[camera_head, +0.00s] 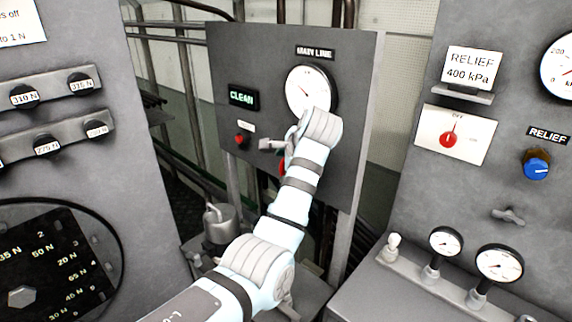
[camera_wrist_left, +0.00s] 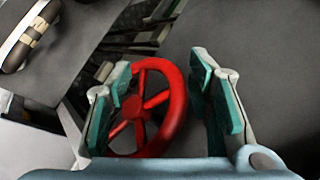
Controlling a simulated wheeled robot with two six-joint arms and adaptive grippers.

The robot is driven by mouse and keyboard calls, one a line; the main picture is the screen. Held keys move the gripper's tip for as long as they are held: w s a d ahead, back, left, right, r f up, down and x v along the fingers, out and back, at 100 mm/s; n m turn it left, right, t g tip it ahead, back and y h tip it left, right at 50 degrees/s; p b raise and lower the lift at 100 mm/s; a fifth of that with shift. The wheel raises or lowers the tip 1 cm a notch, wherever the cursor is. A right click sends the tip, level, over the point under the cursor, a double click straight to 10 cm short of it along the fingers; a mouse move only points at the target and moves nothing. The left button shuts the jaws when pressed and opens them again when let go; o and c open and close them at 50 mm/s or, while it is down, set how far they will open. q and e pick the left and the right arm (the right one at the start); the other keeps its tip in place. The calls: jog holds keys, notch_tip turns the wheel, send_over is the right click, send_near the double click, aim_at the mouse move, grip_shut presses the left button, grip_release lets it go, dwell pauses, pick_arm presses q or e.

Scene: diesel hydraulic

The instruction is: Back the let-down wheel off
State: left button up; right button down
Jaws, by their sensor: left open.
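The red let-down wheel, with spokes and a round rim, shows in the left wrist view (camera_wrist_left: 176,100) between the two fingers of my left gripper (camera_wrist_left: 160,78). Its left rim is partly behind the left finger, and a gap shows between its right rim and the right finger. In the head view only a red sliver of the wheel (camera_head: 282,165) shows beside my left gripper (camera_head: 276,146), on the main line panel. The left gripper is open. My arm hides most of the wheel there. My right gripper is not in view.
The main line gauge (camera_head: 308,90) is above my left wrist. A green CLEAN display (camera_head: 243,97) and a small red knob (camera_head: 242,141) are left of it. The relief panel (camera_head: 400,205) stands to the right, with a blue knob (camera_head: 537,164). A metal can (camera_head: 220,226) is below.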

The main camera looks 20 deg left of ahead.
pick_arm(q)
jog(key=shift+d+r, duration=0.1)
jog(key=shift+r, duration=0.1)
jog(key=v, duration=1.1)
jog(key=shift+s+d+r, duration=0.2)
jog(key=shift+s+d, duration=0.05)
jog(key=shift+s, duration=0.05)
jog(key=shift+a, duration=0.1)
